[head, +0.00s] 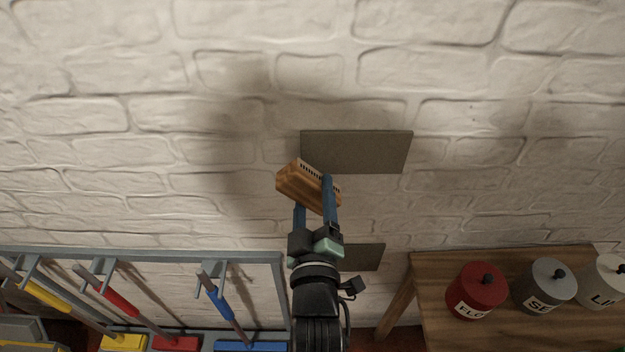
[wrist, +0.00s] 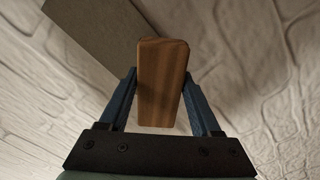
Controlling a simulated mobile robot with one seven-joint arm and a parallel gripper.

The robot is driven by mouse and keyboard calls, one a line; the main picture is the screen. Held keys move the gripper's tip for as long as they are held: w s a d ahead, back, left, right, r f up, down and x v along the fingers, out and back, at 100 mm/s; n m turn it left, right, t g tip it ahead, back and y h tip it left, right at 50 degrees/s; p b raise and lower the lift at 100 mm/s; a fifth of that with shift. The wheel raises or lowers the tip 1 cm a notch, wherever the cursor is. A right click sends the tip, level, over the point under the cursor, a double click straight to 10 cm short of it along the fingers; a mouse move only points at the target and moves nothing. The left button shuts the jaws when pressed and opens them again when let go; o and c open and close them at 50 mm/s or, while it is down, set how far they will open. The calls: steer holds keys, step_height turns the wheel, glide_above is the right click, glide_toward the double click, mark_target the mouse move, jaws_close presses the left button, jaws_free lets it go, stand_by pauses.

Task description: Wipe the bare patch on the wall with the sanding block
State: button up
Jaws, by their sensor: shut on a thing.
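The block is tilted in the head view. In the wrist view the block (wrist: 162,82) sits between the two blue fingers. A grey-brown rectangular patch (head: 365,150) is on the white brick wall, just above and right of the block. The block overlaps its lower left corner in the picture; I cannot tell whether they touch. The patch also shows at upper left in the wrist view (wrist: 90,35). A second, smaller grey patch (head: 367,257) is lower, partly hidden by my arm.
A grey rack (head: 150,255) with yellow, red and blue long-handled tools stands at lower left. A wooden table (head: 440,325) at lower right bears a red canister (head: 476,290), a grey one (head: 545,286) and a white one (head: 604,284). The wall above is clear.

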steer(key=shift+s, duration=0.9)
steer(key=shift+s, duration=0.1)
steer(key=shift+s+p, duration=0.5)
steer(key=shift+s, duration=0.85)
